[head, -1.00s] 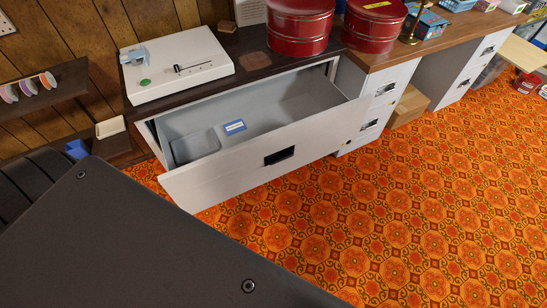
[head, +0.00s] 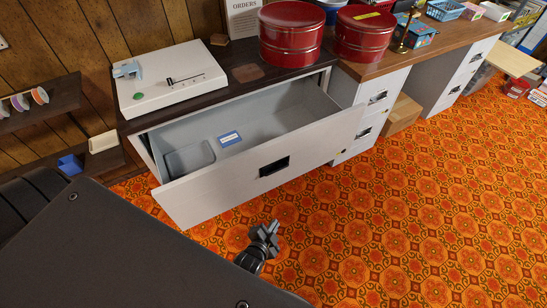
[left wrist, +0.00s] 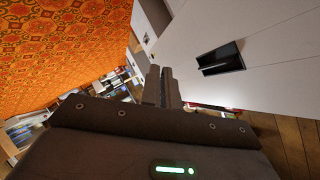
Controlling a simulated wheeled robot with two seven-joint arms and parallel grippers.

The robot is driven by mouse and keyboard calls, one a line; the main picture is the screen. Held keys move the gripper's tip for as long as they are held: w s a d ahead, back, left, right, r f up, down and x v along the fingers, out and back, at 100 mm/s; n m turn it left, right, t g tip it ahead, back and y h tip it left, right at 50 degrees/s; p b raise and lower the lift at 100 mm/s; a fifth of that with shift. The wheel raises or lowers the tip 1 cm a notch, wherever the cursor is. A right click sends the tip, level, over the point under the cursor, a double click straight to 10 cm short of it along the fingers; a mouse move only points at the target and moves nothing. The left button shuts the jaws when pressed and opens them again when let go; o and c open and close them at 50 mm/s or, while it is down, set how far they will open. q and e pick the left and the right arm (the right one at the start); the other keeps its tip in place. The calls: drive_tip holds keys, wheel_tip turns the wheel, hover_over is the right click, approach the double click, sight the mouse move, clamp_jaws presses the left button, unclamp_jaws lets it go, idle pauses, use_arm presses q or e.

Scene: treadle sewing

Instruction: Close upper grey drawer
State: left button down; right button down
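The upper grey drawer (head: 215,187) is pulled out from its cabinet below the dark top. Its wide front panel has a black recessed handle (head: 274,166), and its inside is visible. My left gripper (head: 268,234) is in front of the drawer panel, low and apart from it, over the carpet. In the left wrist view my left gripper (left wrist: 163,72) has its two fingers together, with nothing between them. The drawer front (left wrist: 275,60) and its handle (left wrist: 221,58) show to the right of the fingers there. My right gripper is not in view.
A blue-and-white label (head: 229,139) and a shallow grey tray (head: 190,157) lie in the drawer. A white device (head: 170,85) and red tins (head: 291,40) stand on top. Another drawer cabinet (head: 372,100) stands to the right. The orange carpet (head: 410,215) in front is clear.

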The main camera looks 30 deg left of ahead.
use_arm(q)
drive_tip(key=w+a+r+m+t+y, duration=0.1)
drive_tip(key=w+r+m+t, duration=0.1)
drive_tip(key=r, duration=0.5)
drive_tip(key=w+a+r+m+t+y, duration=0.2)
drive_tip(key=r+m, duration=0.3)
drive_tip(key=r, duration=0.3)
drive_tip(key=shift+w+a+r+t, duration=0.3)
drive_tip(key=shift+w+t, duration=0.2)
drive_tip(key=shift+w, duration=0.1)
approach(276, 147)
drive_tip(key=w+d, duration=0.2)
drive_tip(key=w, duration=0.2)
drive_tip(key=shift+w+a+r+p, duration=0.1)
drive_tip(key=shift+w+a+p, duration=0.3)
drive_tip(key=shift+a, duration=0.35)
drive_tip(key=shift+w+a+p, duration=0.25)
drive_tip(key=shift+w+a, duration=0.25)
drive_tip(key=shift+a, duration=0.25)
drive_tip(key=shift+a, duration=0.1)
